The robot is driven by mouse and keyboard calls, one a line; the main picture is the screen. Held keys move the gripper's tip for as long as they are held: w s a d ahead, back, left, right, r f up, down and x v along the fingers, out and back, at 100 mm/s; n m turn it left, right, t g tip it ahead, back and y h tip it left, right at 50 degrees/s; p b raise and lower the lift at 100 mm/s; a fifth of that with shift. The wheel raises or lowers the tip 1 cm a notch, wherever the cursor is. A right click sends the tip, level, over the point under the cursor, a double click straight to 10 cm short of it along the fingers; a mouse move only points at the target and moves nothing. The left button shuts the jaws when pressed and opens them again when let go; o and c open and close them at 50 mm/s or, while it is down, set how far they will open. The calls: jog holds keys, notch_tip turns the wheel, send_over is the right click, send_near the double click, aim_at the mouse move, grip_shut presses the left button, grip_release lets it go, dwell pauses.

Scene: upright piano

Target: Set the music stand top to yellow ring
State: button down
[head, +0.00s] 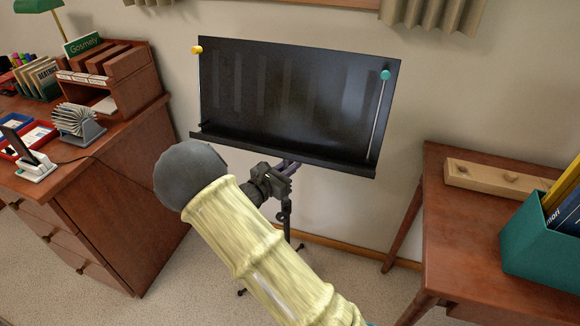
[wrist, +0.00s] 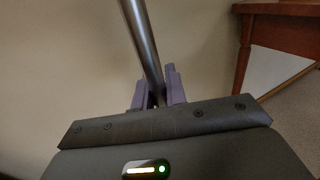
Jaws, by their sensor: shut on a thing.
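The black music stand top (head: 290,100) is a wide, tilted panel with a ledge along its lower edge, seen in the head view. My gripper (head: 289,163) is just below the ledge, partly hidden by my arm. In the wrist view, its purple fingers (wrist: 160,92) are shut around a grey metal tube (wrist: 142,38), which looks like the stand's post. The tube runs up out of that view, slightly tilted. The lower post (head: 286,212) shows below my gripper. I see no yellow ring; the post's markings are hidden or out of view.
A yellow knob (head: 197,50) and a teal knob (head: 385,75) top the rods on the panel. A wooden desk (head: 130,185) stands left, a wooden table (head: 455,215) right with a teal box (head: 535,245). The wall is close behind the stand.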

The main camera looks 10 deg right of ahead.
aim_at(289, 131)
notch_tip(289, 131, up, 11)
jog(key=p, duration=0.8)
jog(key=shift+w+a+r, duration=0.1)
jog(key=shift+w+r, duration=0.05)
jog(key=shift+r, duration=0.05)
jog(key=shift+r+p, duration=0.55)
jog(key=shift+p, duration=0.1)
jog(key=c, duration=1.4)
grip_release()
jog(key=shift+c, duration=0.2)
jog(key=shift+f, duration=0.1)
jog(key=shift+s, duration=0.2)
jog(key=v, duration=1.7)
jog(key=shift+a+p, duration=0.15)
jog(key=shift+p, duration=0.3)
